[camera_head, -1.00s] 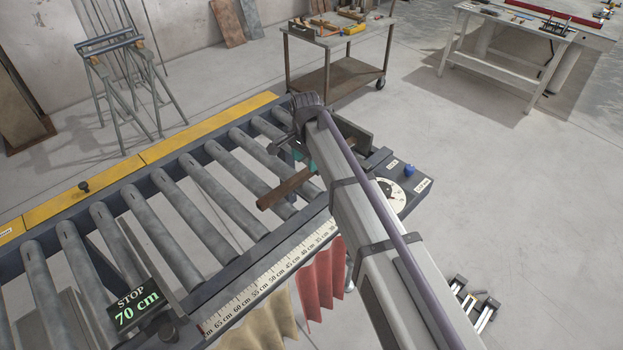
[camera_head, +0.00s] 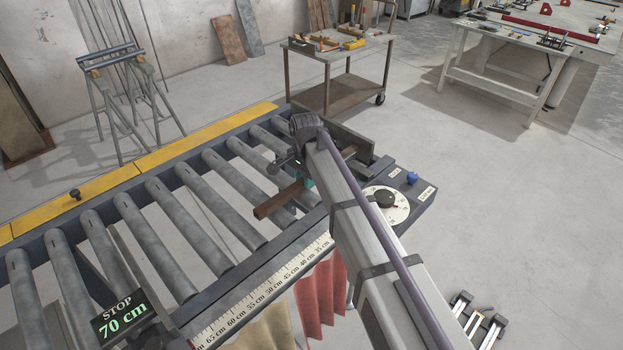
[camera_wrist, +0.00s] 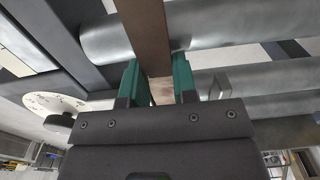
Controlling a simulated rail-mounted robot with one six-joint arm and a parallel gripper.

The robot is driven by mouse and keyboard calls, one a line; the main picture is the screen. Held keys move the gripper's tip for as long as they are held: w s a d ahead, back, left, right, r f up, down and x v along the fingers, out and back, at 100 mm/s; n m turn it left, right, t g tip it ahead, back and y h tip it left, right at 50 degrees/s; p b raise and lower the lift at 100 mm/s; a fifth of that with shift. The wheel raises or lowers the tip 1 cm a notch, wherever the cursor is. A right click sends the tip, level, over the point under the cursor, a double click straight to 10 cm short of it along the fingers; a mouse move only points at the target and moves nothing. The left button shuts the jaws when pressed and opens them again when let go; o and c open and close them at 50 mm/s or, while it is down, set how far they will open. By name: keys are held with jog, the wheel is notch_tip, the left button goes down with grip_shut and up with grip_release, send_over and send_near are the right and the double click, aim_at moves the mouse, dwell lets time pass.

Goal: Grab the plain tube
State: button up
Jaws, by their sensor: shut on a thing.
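A plain brown square-sided tube (camera_head: 278,199) lies across the rollers near the right end of the conveyor. Its far part shows beyond my arm, by a dark upright plate. My gripper (camera_head: 306,181) is down at the tube, partly hidden by my arm. In the wrist view my gripper (camera_wrist: 158,85) has its two teal fingers on either side of the brown tube (camera_wrist: 147,35), shut on it. The tube runs away between the fingers over a grey roller.
The roller conveyor (camera_head: 207,182) has a yellow rear edge, a centimetre scale (camera_head: 262,288) and a stop sign (camera_head: 122,315) reading 70 cm. A dial box (camera_head: 386,205) is at its right end. A tool cart (camera_head: 337,97), white table (camera_head: 520,45) and trestles (camera_head: 115,70) stand beyond on open floor.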

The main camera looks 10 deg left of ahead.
grip_shut()
notch_tip(320, 180, up, 9)
jog(key=p, duration=0.9)
